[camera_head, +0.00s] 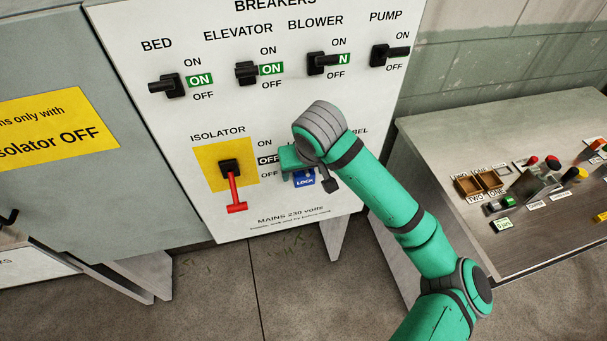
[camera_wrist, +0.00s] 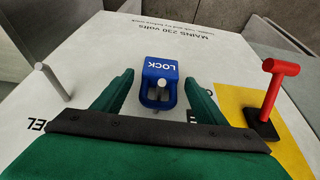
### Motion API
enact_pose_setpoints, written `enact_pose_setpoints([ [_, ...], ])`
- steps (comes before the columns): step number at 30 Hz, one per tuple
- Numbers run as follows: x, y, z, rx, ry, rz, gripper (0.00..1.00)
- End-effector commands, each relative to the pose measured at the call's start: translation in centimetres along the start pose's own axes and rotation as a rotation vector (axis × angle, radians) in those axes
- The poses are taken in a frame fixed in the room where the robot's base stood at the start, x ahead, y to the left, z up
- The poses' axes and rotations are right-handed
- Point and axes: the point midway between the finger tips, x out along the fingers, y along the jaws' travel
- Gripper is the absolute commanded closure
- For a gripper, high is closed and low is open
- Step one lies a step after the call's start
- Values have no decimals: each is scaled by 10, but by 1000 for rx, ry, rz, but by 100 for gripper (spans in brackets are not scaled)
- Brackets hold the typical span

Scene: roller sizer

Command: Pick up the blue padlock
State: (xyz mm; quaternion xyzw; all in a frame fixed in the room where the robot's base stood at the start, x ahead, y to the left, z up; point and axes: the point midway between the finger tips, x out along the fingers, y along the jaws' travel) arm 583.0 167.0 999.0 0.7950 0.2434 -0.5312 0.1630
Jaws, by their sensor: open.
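The blue padlock (camera_head: 304,180), marked LOCK, hangs low on the white breaker panel, right of the isolator. In the wrist view the padlock (camera_wrist: 160,72) sits between the fingers of my gripper (camera_wrist: 158,88), its shackle around a pale peg. The two green fingers stand apart on either side of it, with a visible gap to each. In the head view my gripper is partly hidden by my own wrist, and the upper part of the padlock is covered. The red isolator handle (camera_head: 235,190) points down on its yellow plate; it also shows in the wrist view (camera_wrist: 277,85).
Another pale peg (camera_wrist: 55,82) sticks out of the panel left of my gripper in the wrist view. Breaker switches (camera_head: 247,71) line the panel above. A grey bench (camera_head: 450,150) with buttons and small boxes stands at the right.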

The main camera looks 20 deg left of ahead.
Motion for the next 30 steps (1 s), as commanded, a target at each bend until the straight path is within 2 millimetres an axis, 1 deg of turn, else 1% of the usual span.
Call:
enact_pose_setpoints([
  [1,6,0,0,1,-1,-1,34],
  [4,13,0,0,0,0,-1,34],
  [11,15,0,0,1,1,-1,34],
  [12,15,0,0,1,1,0,37],
  [14,14,0,0,1,1,-1,51],
  [15,14,0,0,1,1,-1,61],
  [17,14,0,0,1,1,0,75],
  [18,14,0,0,1,1,0,80],
  [30,11,0,-1,0,1,0,80],
])
